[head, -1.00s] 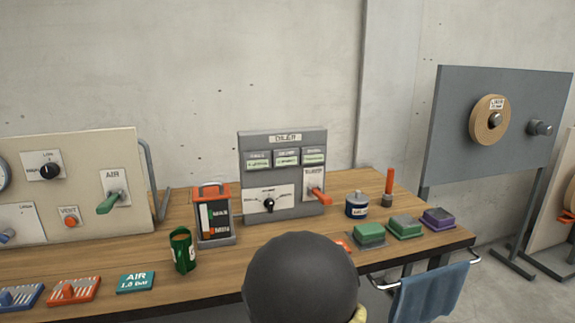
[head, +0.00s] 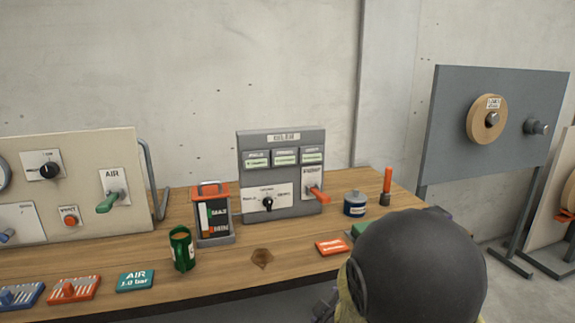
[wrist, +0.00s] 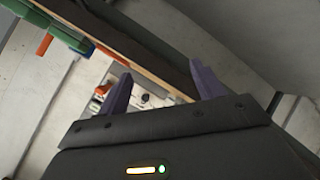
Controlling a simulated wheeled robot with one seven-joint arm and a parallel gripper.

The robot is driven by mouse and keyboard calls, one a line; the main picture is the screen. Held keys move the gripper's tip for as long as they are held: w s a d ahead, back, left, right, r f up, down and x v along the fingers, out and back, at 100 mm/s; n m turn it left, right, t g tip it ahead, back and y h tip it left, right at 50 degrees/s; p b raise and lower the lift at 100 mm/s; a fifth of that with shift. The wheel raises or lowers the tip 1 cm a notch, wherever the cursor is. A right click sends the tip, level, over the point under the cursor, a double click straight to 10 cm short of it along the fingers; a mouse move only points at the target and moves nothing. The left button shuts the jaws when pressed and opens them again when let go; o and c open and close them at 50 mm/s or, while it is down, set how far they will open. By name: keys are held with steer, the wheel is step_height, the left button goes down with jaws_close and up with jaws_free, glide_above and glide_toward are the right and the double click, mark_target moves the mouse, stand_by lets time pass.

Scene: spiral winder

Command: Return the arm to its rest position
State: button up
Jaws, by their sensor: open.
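My gripper (wrist: 160,70) shows in the wrist view with its two purple-grey fingers spread apart and nothing between them. The wrist view is tilted, and the workbench edge runs across it beyond the fingers. In the head view a large dark rounded part of my arm (head: 415,268) stands in front of the bench's right end. My fingers are not visible in the head view. The arm part hides most of a green block and the right front corner of the bench.
The wooden bench (head: 205,283) carries an oiler panel (head: 283,150), an orange-topped holder (head: 212,215), a green cup (head: 182,250), a blue can (head: 355,204) and a red tag (head: 331,247). A grey board with a tan roll (head: 487,122) stands at right.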

steer(key=s+d+f+m+g, duration=0.1)
steer(key=s+d+m+g, duration=0.25)
steer(key=s+m, duration=0.35)
steer(key=s+d+f+m+g, duration=0.1)
steer(key=s+d+m+g, duration=0.3)
steer(key=s, duration=0.6)
step_height(320, 180, up, 22)
steer(key=a+g+p, duration=0.1)
steer(key=p, duration=2)
steer(key=shift+w+a+f+h+p, duration=0.15)
steer(key=shift+a+f+h+p, duration=0.1)
steer(key=shift+a+h+p, duration=0.15)
